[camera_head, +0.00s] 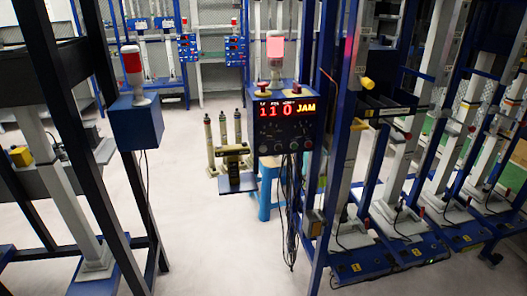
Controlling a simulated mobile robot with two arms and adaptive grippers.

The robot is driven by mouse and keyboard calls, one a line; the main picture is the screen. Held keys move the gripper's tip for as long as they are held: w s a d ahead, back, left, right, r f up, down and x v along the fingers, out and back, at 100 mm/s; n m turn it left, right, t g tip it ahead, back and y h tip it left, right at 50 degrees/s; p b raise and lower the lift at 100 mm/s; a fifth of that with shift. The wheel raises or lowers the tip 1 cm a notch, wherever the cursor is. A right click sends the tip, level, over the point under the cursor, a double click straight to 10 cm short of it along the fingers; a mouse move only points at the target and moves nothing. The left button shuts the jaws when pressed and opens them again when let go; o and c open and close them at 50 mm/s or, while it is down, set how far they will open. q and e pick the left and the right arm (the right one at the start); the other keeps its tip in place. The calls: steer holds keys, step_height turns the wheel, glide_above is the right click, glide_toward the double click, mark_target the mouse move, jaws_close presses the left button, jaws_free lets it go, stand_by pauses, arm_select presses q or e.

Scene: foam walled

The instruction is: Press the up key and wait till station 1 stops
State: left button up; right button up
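A dark control box (284,131) with a blue frame stands near the middle of the view. Its lit display (287,107) shows red digits that look like "11 0" and the word "JAM" in yellow. Below the display are several small knobs or keys (284,136); their labels are too small to read, so I cannot tell which is the up key. A beacon lamp (275,46) on top of the box glows pinkish red. Which station is station 1 I cannot tell. Neither of my grippers is in view.
Blue frame posts stand at left and right. Several upright columns on blue bases (418,250) fill the right side. A blue stool (268,190) and hanging cables (291,215) are below the box. White floor (215,240) is clear in front.

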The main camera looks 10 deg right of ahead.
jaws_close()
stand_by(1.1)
